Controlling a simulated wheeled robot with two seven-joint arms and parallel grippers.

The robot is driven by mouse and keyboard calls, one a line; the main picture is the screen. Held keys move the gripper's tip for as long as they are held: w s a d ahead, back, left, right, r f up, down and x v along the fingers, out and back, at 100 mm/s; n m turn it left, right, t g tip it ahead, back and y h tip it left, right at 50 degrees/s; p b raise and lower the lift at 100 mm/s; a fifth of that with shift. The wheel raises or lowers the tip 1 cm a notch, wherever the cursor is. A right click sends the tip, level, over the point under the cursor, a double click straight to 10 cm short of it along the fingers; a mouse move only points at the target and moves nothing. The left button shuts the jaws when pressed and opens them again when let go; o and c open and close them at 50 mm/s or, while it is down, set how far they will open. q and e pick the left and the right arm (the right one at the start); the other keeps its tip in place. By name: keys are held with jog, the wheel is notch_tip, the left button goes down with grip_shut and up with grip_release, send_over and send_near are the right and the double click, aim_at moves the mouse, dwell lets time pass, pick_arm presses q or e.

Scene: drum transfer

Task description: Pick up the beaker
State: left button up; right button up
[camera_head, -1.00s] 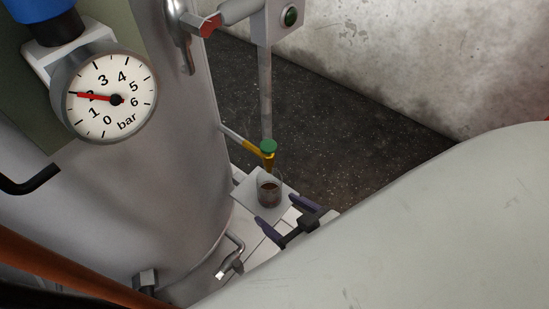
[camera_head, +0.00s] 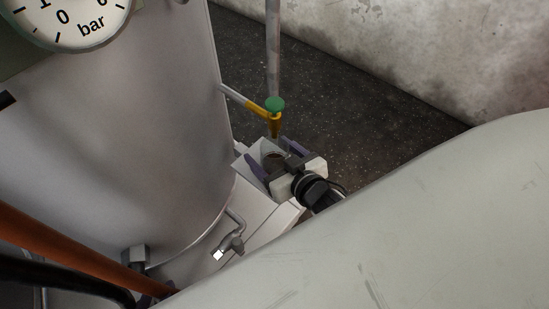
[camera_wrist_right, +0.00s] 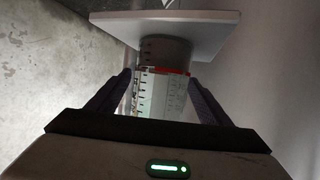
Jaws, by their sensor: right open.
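The beaker (camera_wrist_right: 165,92) is clear glass with printed markings and dark contents. It stands on a pale plate (camera_wrist_right: 205,27), seen inverted in the right wrist view. My right gripper (camera_wrist_right: 162,84) is open, with one dark finger on each side of the beaker. Whether the fingers touch the glass cannot be told. In the head view, the right gripper (camera_head: 271,155) largely hides the beaker (camera_head: 273,161) between its purple fingers. My left gripper is not in view.
A yellow spout with a green knob (camera_head: 275,105) hangs just above the beaker area. A large pale rounded surface (camera_head: 430,230) fills the lower right.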

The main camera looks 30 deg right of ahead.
jog(key=shift+x, duration=0.9)
jog(key=shift+c, duration=0.5)
jog(key=c, duration=1)
jog(key=shift+r, duration=0.2)
